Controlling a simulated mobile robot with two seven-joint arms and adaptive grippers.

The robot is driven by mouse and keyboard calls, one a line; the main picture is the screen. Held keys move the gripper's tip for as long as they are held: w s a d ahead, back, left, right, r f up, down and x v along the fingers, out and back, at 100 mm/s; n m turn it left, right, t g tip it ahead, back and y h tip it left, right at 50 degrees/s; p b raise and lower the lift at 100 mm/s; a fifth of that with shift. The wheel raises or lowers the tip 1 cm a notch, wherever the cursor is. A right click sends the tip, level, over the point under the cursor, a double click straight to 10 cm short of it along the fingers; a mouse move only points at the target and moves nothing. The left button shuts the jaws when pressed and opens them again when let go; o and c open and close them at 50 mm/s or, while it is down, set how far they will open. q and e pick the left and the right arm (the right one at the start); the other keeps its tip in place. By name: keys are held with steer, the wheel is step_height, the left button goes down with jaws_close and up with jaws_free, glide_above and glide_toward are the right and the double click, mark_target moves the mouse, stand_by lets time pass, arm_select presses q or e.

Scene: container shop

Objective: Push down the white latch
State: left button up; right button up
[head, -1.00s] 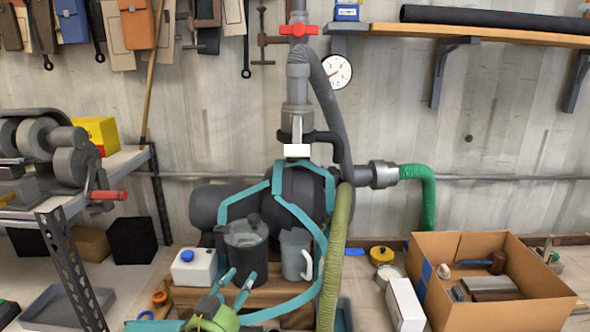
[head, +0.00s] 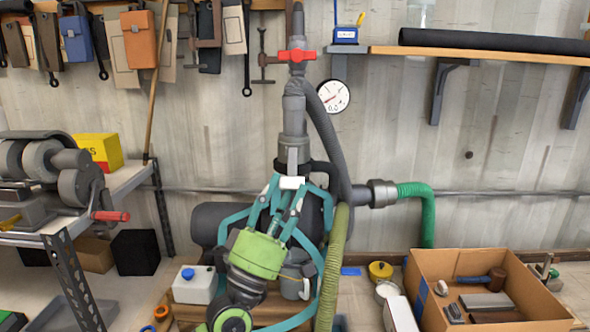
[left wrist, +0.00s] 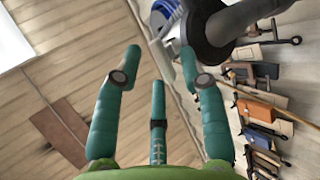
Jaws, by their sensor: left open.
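The white latch (head: 292,183) is a small white block at the lower end of a grey lever on the vertical pipe, above the dark pump body. My left gripper (head: 283,199), green with teal fingers, has its fingers spread and pointing up just under the latch. In the head view the fingertips look close to it; whether they touch, I cannot tell. The left wrist view shows the open teal fingers (left wrist: 158,85) with nothing between them and a black round part (left wrist: 212,38) beyond. The latch cannot be made out for certain there. My right gripper is not in view.
A grey hose (head: 337,140) and an olive hose (head: 334,260) run close on the right. A white canister (head: 194,285) and a grey jug (head: 297,278) stand below. A cardboard box (head: 450,315) is at right.

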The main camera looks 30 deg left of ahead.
mark_target(292, 169)
arm_select(q)
steer(key=shift+p+x, duration=0.45)
steer(key=shift+x, duration=0.95)
steer(key=shift+f, duration=0.1)
